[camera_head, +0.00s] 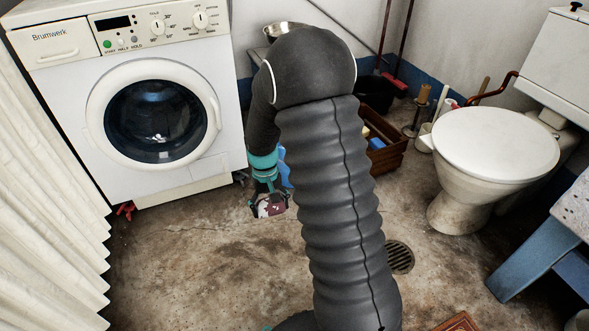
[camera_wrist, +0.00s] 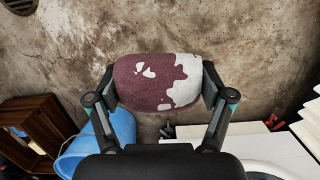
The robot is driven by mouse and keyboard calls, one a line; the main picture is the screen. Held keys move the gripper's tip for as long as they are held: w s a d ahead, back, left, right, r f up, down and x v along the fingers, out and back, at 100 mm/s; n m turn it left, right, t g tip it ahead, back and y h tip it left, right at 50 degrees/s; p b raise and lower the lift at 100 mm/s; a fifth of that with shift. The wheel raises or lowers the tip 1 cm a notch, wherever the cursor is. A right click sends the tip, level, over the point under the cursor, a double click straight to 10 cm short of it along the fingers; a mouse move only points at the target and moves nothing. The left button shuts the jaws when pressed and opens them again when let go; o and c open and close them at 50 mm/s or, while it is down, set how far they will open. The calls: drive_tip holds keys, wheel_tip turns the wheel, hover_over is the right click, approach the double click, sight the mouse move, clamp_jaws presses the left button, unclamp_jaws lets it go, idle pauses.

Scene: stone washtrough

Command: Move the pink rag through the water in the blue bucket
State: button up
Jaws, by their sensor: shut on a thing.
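The pink rag (camera_wrist: 155,85) is a rolled, dusky maroon-pink bundle with white patches. My gripper (camera_wrist: 160,86) is shut on it, one finger pressed at each end, with floor behind it in the wrist view. In the head view my gripper (camera_head: 269,203) hangs left of my arm, with the rag (camera_head: 270,208) low between its fingers. The blue bucket (camera_wrist: 84,152) is at the lower left of the wrist view, partly cut off by my gripper's body. In the head view only a sliver of the bucket (camera_head: 285,170) shows. The water is not visible.
A wooden crate (camera_head: 388,156) stands behind my arm, near the bucket. A washing machine (camera_head: 155,105) is at the left and a toilet (camera_head: 490,150) at the right. A floor drain (camera_head: 400,257) lies right of my arm. The floor at the front left is clear.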

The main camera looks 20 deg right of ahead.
drive_tip(key=shift+w+d+p, duration=0.2)
drive_tip(key=shift+w+d, duration=0.05)
drive_tip(key=shift+w, duration=0.7)
drive_tip(key=shift+w+d+p, duration=0.15)
drive_tip(key=shift+w+d, duration=0.1)
drive_tip(key=shift+w, duration=0.75)
drive_tip(key=shift+w+d+p, duration=0.2)
drive_tip(key=shift+w+d, duration=0.05)
drive_tip(key=shift+w, duration=0.7)
drive_tip(key=shift+s, duration=0.15)
drive_tip(key=shift+s+a+b, duration=0.1)
drive_tip(key=shift+s+a, duration=0.15)
drive_tip(key=shift+s, duration=0.7)
drive_tip(key=shift+s+a+b, duration=0.1)
drive_tip(key=shift+s+a, duration=0.15)
drive_tip(key=shift+s, duration=0.65)
drive_tip(key=shift+s+a+b, duration=0.1)
drive_tip(key=shift+s+a, duration=0.15)
drive_tip(key=shift+s, duration=0.7)
drive_tip(key=shift+w, duration=0.1)
drive_tip(key=w, duration=0.2)
drive_tip(key=w+d, duration=0.1)
drive_tip(key=w+p, duration=0.1)
drive_tip(key=w, duration=0.1)
drive_tip(key=shift+w+d, duration=0.25)
drive_tip(key=shift+w, duration=0.1)
